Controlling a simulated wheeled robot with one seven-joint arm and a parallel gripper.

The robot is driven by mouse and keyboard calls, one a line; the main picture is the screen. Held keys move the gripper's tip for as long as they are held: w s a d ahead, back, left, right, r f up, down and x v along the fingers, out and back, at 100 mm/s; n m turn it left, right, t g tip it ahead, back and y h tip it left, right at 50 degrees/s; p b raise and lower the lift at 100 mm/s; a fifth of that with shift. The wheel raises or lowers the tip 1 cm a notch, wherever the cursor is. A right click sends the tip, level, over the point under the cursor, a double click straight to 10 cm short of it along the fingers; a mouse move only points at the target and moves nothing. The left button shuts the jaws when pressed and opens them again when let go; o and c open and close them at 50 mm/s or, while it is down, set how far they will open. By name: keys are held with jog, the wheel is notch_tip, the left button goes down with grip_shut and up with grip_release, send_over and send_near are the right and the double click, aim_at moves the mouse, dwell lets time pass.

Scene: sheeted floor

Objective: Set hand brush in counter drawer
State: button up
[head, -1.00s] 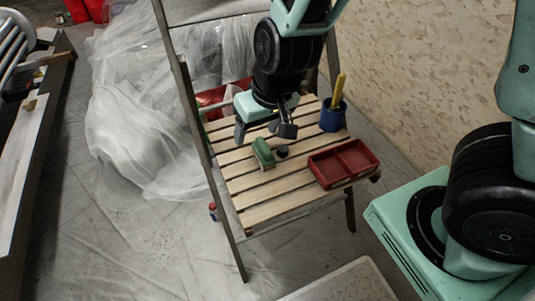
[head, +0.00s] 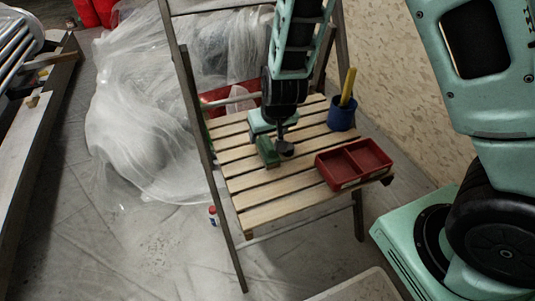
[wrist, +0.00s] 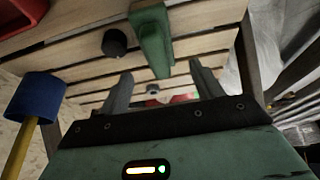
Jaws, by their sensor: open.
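A green block-like object (head: 268,153), likely the hand brush, lies on the slatted wooden seat of a folding chair. Its bristles cannot be made out. In the wrist view the green object (wrist: 152,38) lies ahead of the fingers, roughly in line with the gap between them. My gripper (head: 277,138) is low over the seat, just behind the green object. In the wrist view my gripper (wrist: 163,82) shows two spread fingers with nothing held between them. No counter drawer can be made out in these views.
A small dark round object (head: 285,149) sits right beside the green one. A red two-compartment tray (head: 338,183) is at the seat's front right. A blue cup (head: 341,118) with a yellow handle stands at the right. Plastic sheeting (head: 140,130) heaps behind on the left.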

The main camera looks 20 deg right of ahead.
aim_at(268, 141)
jog(key=b+x, duration=0.2)
jog(key=x, duration=0.3)
jog(key=shift+s+f+b, duration=0.35)
jog(key=shift+b, duration=0.05)
jog(key=shift+r, duration=0.1)
jog(key=c, duration=1.2)
